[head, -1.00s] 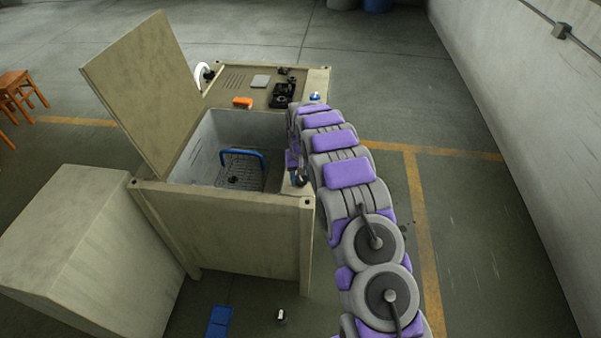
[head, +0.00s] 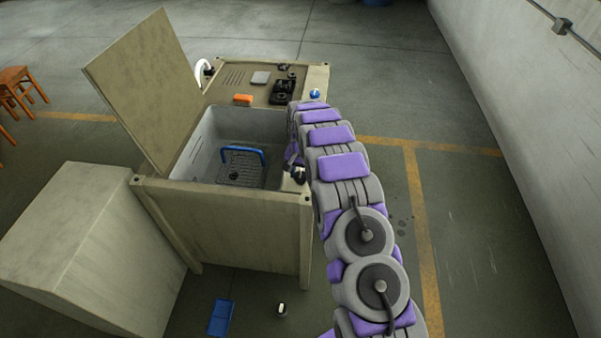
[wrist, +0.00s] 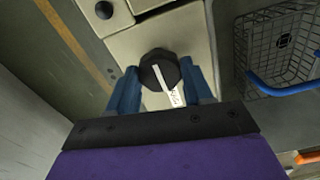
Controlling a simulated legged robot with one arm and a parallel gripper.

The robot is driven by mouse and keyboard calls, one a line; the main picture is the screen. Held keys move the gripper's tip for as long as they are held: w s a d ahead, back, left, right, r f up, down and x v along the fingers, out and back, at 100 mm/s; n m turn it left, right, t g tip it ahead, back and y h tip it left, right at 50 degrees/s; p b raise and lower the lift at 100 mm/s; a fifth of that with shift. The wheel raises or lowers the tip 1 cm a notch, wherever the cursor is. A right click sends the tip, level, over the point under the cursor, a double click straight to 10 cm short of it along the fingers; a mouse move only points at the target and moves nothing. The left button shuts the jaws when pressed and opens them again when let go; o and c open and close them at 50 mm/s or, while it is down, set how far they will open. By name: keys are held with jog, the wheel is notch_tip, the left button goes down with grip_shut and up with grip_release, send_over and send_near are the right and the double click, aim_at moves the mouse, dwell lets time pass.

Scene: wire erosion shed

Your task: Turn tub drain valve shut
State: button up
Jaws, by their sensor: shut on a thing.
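The drain valve is a round black knob with a white pointer line (wrist: 158,70). In the wrist view it sits on a beige ledge beside the tub, and its line slants down to the right. My gripper (wrist: 160,84) has its blue fingers on both sides of the knob, shut on it. In the head view the gripper end (head: 292,158) is at the tub's right rim, partly hidden by my arm, and a small dark knob shows beside it. The tub (head: 205,148) is an open grey-walled basin in a beige cabinet, with its lid raised at left.
A wire basket with a blue handle (head: 243,153) sits in the tub. An orange block (head: 243,99) and black parts (head: 284,92) lie on the cabinet top. A beige box (head: 75,235) stands at left. A blue item (head: 220,317) lies on the floor.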

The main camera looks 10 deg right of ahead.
aim_at(300, 175)
jog(key=shift+r, duration=0.1)
jog(key=o, duration=1)
jog(key=shift+o, duration=0.2)
notch_tip(300, 175, up, 17)
jog(key=p, duration=0.1)
jog(key=shift+a+r, duration=0.1)
